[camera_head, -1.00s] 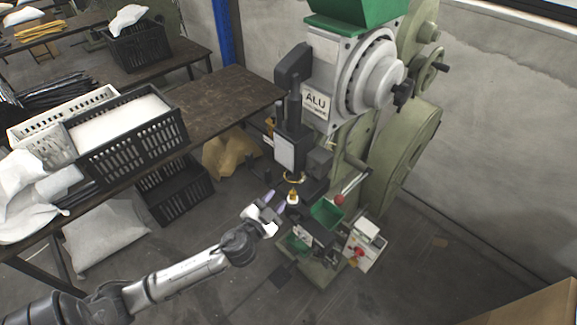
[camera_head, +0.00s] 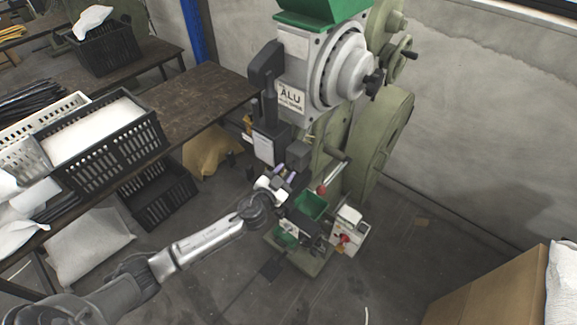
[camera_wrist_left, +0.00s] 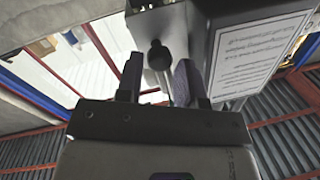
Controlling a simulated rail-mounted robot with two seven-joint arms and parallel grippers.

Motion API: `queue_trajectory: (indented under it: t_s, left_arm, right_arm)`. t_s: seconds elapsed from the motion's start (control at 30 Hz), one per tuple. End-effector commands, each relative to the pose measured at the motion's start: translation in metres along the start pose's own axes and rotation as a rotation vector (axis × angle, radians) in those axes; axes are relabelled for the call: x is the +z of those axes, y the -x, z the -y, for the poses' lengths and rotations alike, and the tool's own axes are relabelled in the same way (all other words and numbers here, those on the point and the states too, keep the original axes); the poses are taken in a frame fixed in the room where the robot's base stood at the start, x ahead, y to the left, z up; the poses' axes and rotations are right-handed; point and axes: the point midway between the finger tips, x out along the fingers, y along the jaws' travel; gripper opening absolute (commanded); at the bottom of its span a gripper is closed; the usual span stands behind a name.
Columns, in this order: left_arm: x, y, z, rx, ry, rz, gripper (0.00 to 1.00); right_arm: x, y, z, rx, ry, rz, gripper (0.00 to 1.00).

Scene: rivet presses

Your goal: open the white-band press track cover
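The press (camera_head: 330,75) with the "ALU" sign stands at the centre of the head view; I cannot make out a white band on it. Its dark box with a white label (camera_head: 263,148), which may be the track cover, hangs at the front. This box fills the upper right of the left wrist view (camera_wrist_left: 265,50), with a black ball knob (camera_wrist_left: 159,55) on a thin stem beside it. My left gripper (camera_head: 284,174) is just below the box. Its fingers (camera_wrist_left: 157,85) are apart, with the knob showing between them; contact is unclear. My right gripper is not in view.
A green bin (camera_head: 310,204) and a white control box with a red button (camera_head: 346,228) sit low beside my left gripper. A red-knobbed lever (camera_head: 322,189) is close on its right. A table with crates (camera_head: 190,110) stands left; a cardboard box (camera_head: 495,290) is lower right.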

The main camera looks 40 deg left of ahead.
Motion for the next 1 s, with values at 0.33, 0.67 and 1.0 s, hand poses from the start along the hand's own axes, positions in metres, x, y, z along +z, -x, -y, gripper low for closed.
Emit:
queue_trajectory:
  t_s: [0.33, 0.67, 1.0]
  left_arm:
    - [0.000, -0.025, 0.000, 0.000, 0.000, 0.000, 0.35]
    - [0.000, -0.026, 0.000, 0.000, 0.000, 0.001, 0.35]
    - [0.000, -0.026, 0.000, 0.000, 0.000, 0.001, 0.02]
  right_arm:
    - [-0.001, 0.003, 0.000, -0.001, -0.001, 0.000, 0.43]
    - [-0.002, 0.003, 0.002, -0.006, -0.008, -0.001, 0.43]
    - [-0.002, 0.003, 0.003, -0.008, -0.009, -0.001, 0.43]
